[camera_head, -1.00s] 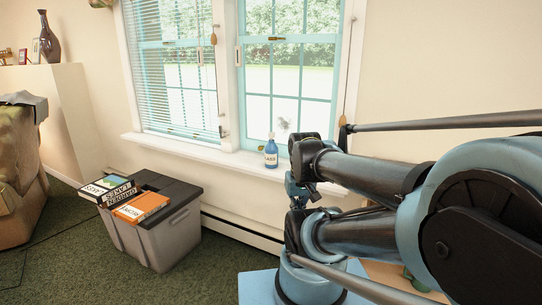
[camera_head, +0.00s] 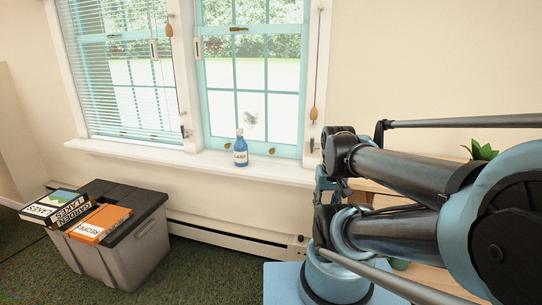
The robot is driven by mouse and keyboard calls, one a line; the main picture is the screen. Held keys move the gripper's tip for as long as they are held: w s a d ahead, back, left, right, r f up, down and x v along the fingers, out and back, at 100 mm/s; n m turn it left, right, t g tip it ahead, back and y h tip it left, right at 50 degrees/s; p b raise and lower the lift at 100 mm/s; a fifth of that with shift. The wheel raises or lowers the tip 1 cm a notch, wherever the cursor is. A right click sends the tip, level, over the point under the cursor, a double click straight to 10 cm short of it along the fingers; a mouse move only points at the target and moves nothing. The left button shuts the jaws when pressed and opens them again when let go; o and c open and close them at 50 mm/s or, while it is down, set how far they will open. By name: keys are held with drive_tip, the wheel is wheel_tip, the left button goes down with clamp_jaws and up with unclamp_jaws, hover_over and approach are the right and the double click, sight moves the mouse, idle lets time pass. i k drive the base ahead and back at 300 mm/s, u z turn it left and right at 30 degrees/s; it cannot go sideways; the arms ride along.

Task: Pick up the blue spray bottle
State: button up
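The blue spray bottle (camera_head: 240,152) stands upright on the white window sill (camera_head: 160,153), in front of the right window. It has a white label with dark lettering and a narrow neck. My arm fills the right side of the view, with its dark and blue links to the right of the bottle and apart from it. The fingertips of my gripper cannot be made out, so whether it is open or shut is not shown. Nothing covers the bottle.
A grey storage bin (camera_head: 135,252) with a dark lid stands on the green carpet at the lower left. An orange book (camera_head: 100,224) and other books (camera_head: 57,208) lie on it. A baseboard heater (camera_head: 225,239) runs under the sill. A plant (camera_head: 482,150) shows behind my arm.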

sight(241, 147)
drive_tip(key=z, duration=2.05)
drive_tip(key=k, duration=1.5)
drive_tip(key=u, duration=1.5)
drive_tip(key=i, duration=1.05)
